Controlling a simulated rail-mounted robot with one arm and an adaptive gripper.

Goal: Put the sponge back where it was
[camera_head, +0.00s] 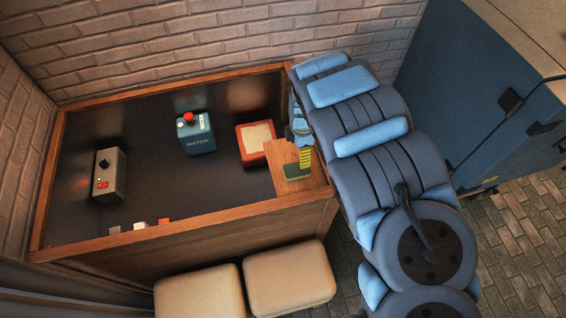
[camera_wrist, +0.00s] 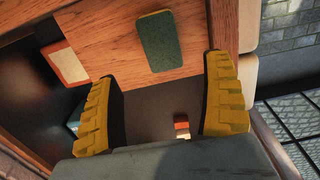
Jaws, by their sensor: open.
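The sponge (camera_head: 296,174) is a green slab with a thin yellow edge. It lies on the wooden board (camera_head: 281,153) at the right end of the dark table. In the wrist view the sponge (camera_wrist: 157,42) lies on the bare wood, beyond the fingertips and between their lines. My gripper (camera_head: 304,148) is close to the sponge in the head view. In the wrist view its yellow ribbed fingers (camera_wrist: 164,72) are spread wide with nothing between them. No contact with the sponge shows. The arm hides part of the table's right edge.
A red-rimmed box with a beige top (camera_head: 256,140) stands just left of the board. A blue WATER box (camera_head: 195,135) with a red button and a grey switch box (camera_head: 109,174) stand farther left. Small blocks (camera_head: 140,226) sit at the front rim. The table's middle is clear.

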